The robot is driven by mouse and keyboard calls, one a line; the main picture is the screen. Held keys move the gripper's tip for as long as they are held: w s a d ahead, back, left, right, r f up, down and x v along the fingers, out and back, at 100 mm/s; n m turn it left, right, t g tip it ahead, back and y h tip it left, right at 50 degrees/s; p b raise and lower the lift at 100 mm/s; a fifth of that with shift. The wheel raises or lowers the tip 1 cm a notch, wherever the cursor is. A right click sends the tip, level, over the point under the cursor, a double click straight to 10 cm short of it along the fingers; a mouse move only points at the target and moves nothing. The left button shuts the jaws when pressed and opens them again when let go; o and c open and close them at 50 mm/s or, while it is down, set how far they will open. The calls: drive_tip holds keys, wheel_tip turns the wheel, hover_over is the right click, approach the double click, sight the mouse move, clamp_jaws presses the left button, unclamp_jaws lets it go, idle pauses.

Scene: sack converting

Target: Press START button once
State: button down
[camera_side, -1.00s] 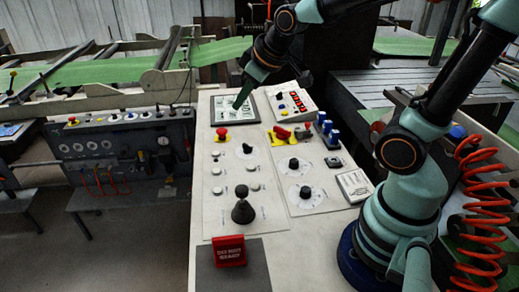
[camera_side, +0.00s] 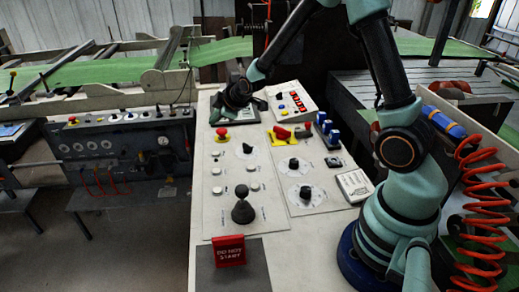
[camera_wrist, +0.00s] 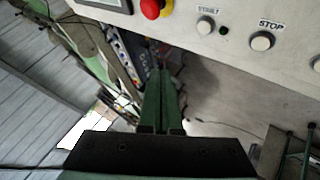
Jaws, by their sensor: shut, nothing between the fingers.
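The START button (camera_wrist: 206,26) is a round pale button under a START label in the wrist view, at the top right of centre. A small dark dot sits beside it. My gripper (camera_wrist: 163,70) is shut and empty, its green fingers together. The fingertips appear below and left of the START button in that view, apart from it. In the side view the gripper end is over the far left of the console; the fingertips are not clear there. The likely START button (camera_side: 216,154) is just below the red mushroom button.
The STOP button (camera_wrist: 262,41) is right of START in the wrist view. A red mushroom button (camera_wrist: 151,9) on yellow is at the left. The console also holds knobs, a black joystick (camera_side: 242,208) and a red DO NOT START sign (camera_side: 230,251) at the front.

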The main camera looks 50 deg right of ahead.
sight(216, 153)
drive_tip(key=shift+f, duration=0.15)
drive_tip(key=shift+f, duration=4.3)
drive_tip(key=shift+f, duration=0.1)
drive_tip(key=shift+a+f, duration=0.1)
drive_tip(key=shift+f, duration=0.2)
